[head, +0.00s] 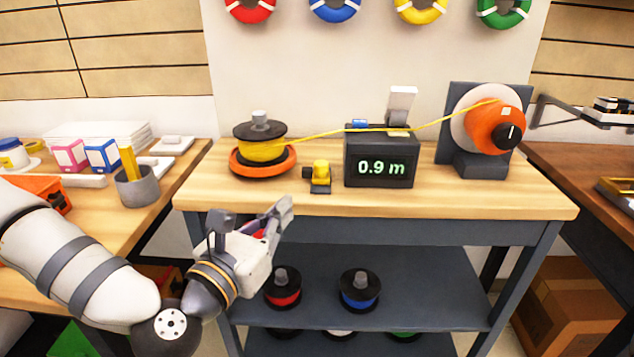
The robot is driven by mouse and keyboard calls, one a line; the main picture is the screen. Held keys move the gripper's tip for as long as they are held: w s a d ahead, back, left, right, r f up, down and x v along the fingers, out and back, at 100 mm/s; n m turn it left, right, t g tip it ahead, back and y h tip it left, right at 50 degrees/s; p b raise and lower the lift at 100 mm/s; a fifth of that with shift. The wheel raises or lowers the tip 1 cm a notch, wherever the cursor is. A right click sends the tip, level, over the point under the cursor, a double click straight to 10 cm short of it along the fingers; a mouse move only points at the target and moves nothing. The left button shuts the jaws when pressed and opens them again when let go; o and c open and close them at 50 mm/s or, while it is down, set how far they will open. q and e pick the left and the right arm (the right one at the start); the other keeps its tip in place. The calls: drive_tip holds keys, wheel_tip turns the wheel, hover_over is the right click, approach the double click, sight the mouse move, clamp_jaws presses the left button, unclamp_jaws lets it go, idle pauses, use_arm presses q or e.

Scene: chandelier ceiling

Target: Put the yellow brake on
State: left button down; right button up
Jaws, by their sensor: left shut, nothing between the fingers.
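The yellow brake (320,171) is a small yellow knob-like piece on a dark base, near the front of the wooden bench (460,197). It stands between the yellow spool and the length counter. The yellow spool (262,151) sits on an orange turntable (239,165) at the bench's left. A yellow line (318,134) runs from it over the counter (381,147) to an orange reel (492,128). My left gripper (284,207) is shut and empty at the bench's front edge, left of and nearer than the brake, apart from it. My right gripper is out of view.
The counter reads 0.9 m. A lower shelf (420,285) holds a red spool (284,291) and a blue spool (360,292). A side table at left carries a grey cup (137,190). The bench front right of the brake is clear.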

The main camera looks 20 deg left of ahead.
sight(314, 170)
use_arm(q)
drive_tip(key=w, duration=0.4)
drive_tip(key=w+d, duration=0.1)
drive_tip(key=w, duration=0.7)
drive_tip(key=shift+d, duration=0.25)
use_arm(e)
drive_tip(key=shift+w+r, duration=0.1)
use_arm(q)
drive_tip(key=shift+w+a+f, duration=0.1)
drive_tip(key=shift+w+f, duration=0.1)
drive_tip(key=shift+w, duration=0.05)
drive_tip(key=w+b, duration=0.1)
drive_tip(key=w+a+b, duration=0.1)
drive_tip(key=w, duration=0.1)
drive_tip(key=shift+w+f, duration=0.2)
drive_tip(key=shift+r, duration=0.35)
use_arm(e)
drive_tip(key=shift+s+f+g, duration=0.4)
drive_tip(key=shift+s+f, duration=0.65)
